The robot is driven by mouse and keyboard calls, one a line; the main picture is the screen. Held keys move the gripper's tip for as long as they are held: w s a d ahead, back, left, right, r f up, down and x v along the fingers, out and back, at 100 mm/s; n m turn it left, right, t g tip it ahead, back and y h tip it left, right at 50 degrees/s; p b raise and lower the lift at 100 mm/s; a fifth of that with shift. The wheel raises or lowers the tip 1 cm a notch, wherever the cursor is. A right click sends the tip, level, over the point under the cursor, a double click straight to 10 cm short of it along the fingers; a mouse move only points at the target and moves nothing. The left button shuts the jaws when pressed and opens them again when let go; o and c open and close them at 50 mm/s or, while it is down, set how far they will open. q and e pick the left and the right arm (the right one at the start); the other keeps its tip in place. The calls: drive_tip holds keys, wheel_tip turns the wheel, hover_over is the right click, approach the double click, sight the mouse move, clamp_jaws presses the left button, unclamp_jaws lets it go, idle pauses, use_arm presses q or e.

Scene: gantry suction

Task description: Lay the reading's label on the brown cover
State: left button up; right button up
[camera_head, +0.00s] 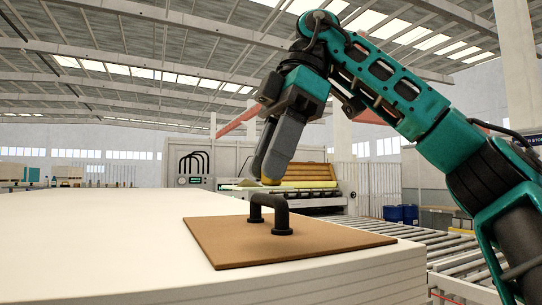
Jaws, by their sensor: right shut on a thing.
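The brown cover (226,239) is a thin flat board lying on top of a white stack, near its right front edge. A black bar handle (283,218) stands up from the cover. My right gripper (265,172) points down above and behind the handle, apart from the cover. It is shut on a small yellow thing (268,182), which shows only in part at the fingertips. Whether this is the label I cannot tell; no writing shows on it. No label shows on the cover. My left gripper is not in view.
The white stack (100,235) fills the left and front, its top bare around the cover. A roller conveyor (462,262) runs along the right. Behind stands a machine with a small greenish display (195,180), too small to read. Blue drums (402,214) stand at the right.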

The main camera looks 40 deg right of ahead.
drive_tip(key=shift+d, duration=0.1)
wheel_tip(320, 180, down, 6)
drive_tip(key=b, duration=0.5)
drive_tip(key=shift+r, duration=0.15)
drive_tip(key=shift+f+b, duration=0.5)
drive_tip(key=shift+f, duration=0.1)
idle(0.5)
drive_tip(key=o, duration=1.1)
drive_tip(key=shift+r, duration=0.1)
